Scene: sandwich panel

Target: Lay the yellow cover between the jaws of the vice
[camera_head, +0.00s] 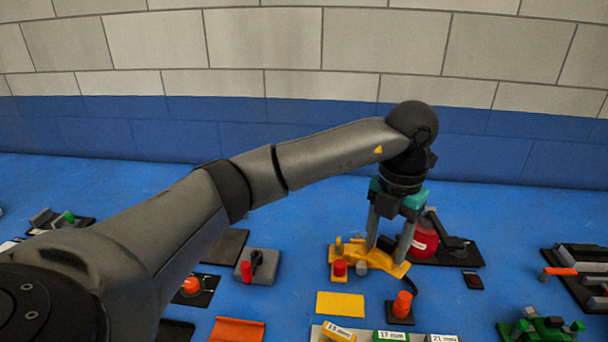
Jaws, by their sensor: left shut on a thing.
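My left gripper (388,246) points down over the middle right of the table, its fingers around part of a yellow piece (382,260). This piece has uneven edges and looks gripped. The fingers hide part of it, and I cannot tell whether it is lifted or rests on the blue table. A flat yellow rectangle (340,303) lies in front of it, apart from the gripper. I cannot tell for sure which is the yellow cover. A dark device with grey bars and an orange handle (560,271) at the right edge may be the vice. My right gripper is not in view.
A red cylinder (425,240) on a black base stands right behind the gripper. An orange knob (402,304) and labelled blocks (390,337) stand in front. Green parts (540,328) lie front right. My left arm hides much of the left. The blue table (480,235) has bare room right.

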